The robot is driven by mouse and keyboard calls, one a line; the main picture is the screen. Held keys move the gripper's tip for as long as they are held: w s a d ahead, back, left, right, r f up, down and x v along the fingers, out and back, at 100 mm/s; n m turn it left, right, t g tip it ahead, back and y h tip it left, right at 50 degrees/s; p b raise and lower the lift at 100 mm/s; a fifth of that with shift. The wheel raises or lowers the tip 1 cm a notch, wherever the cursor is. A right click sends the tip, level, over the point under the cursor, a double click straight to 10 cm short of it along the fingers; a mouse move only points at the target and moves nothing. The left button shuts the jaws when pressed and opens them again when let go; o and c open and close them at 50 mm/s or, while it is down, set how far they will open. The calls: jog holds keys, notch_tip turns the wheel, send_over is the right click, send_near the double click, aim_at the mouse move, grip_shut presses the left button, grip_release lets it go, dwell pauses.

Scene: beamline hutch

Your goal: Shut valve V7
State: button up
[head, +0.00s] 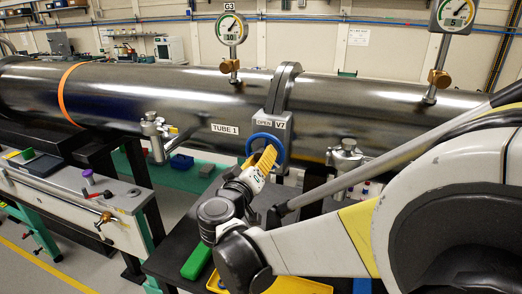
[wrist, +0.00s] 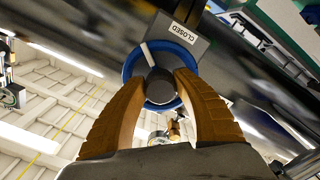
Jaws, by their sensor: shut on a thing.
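Valve V7 (head: 279,127) is a grey block below a flange of the long dark tube, with a blue handwheel (head: 251,138) on its front. In the wrist view a "CLOSED" label (wrist: 183,32) shows upside down beside the blue handwheel (wrist: 131,62). A white mark (wrist: 147,52) lies across the wheel's upper left. My gripper (head: 267,158) has yellow-orange fingers on the wheel. In the wrist view the gripper (wrist: 165,82) has its fingers shut about the wheel's dark middle; the exact contact is partly hidden.
The tube (head: 200,95), labelled "TUBE 1", runs across the view with gauge G3 (head: 231,28) and another gauge (head: 456,14) above. Metal fittings (head: 153,128) stick out beside the valve. A yellow tray (head: 292,286) and green object (head: 196,262) lie below my arm.

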jog(key=m, duration=0.5)
jog(key=shift+m, duration=2.5)
jog(key=o, duration=1.2)
jog(key=shift+w, duration=0.1)
jog(key=shift+a, duration=0.1)
jog(key=v, duration=1.2)
